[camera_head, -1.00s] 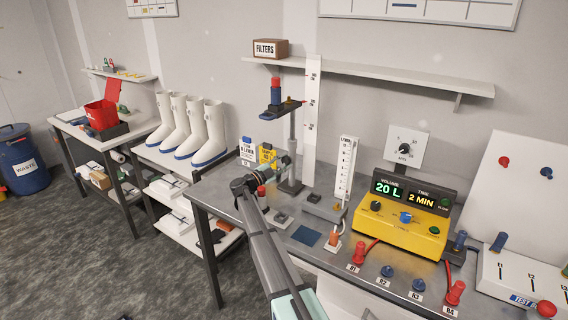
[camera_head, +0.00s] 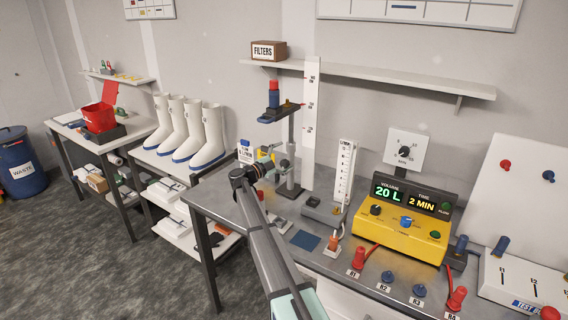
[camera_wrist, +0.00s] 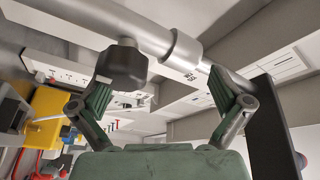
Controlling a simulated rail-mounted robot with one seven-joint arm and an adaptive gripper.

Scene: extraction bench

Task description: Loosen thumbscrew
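The dark faceted knob (camera_wrist: 121,67), which looks like the thumbscrew, sits beside a silver collar (camera_wrist: 184,50) on a metal post (camera_wrist: 145,32) in the wrist view. My gripper (camera_wrist: 160,88) is open, its two green-padded fingers wide apart. The knob is close to the left fingertip; I cannot tell whether they touch. The right fingertip is near the post beyond the collar. In the head view my gripper (camera_head: 268,168) is just left of the upright stand post (camera_head: 292,130). The knob is too small or hidden to make out there.
The post carries a small platform with a red and blue piece (camera_head: 274,92) on top. Small bottles (camera_head: 246,148) are behind my gripper. A shelf (camera_head: 380,77) hangs above.

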